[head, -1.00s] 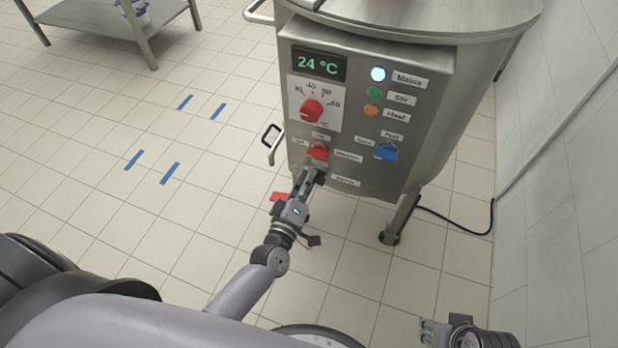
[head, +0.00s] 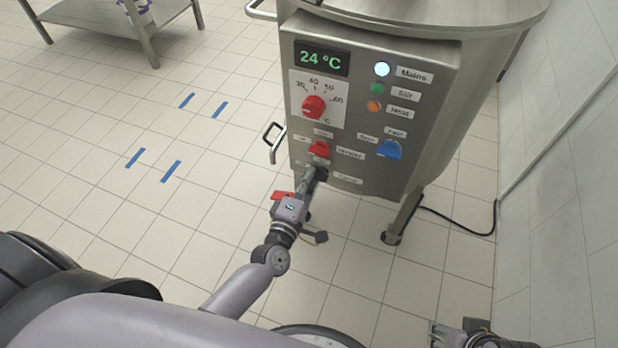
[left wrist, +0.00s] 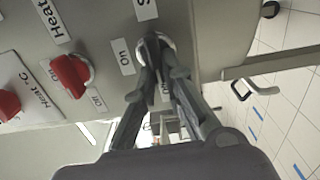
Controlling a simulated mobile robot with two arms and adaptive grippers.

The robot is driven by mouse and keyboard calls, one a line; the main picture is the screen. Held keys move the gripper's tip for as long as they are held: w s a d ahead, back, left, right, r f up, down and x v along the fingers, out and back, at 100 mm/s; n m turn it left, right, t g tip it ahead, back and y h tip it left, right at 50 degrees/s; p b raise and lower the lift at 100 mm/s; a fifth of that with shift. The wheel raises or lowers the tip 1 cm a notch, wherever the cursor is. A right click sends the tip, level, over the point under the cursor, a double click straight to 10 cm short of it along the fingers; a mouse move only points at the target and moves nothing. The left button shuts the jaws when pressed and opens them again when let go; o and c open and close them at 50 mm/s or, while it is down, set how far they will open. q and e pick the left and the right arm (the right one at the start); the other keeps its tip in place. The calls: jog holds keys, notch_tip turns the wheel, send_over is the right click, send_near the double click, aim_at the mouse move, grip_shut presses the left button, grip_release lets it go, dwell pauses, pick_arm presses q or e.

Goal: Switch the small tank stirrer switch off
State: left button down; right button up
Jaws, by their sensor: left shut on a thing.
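The steel tank's control panel (head: 360,75) faces me in the head view. My left gripper (head: 317,176) is at the lower switch, below the red heat switch (head: 319,149). In the left wrist view, my left gripper (left wrist: 162,65) is shut on the stirrer switch (left wrist: 153,42), under a partly cut label starting with S. An "On" label (left wrist: 122,56) is beside it. The fingers hide most of the switch, so its position is hard to tell. The stir lamp (head: 377,89) shows green. My right gripper (head: 436,333) is at the bottom edge, empty.
The heat switch also shows in the left wrist view (left wrist: 71,75). A red temperature dial (head: 314,106) and a blue knob (head: 388,150) are close by. A tank leg (head: 403,217) and black cable (head: 457,224) stand at right. Open tiled floor lies left.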

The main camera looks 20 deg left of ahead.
pick_arm(q)
jog(key=c, duration=1.7)
grip_release()
jog(key=s, duration=1.2)
jog(key=shift+a, duration=0.2)
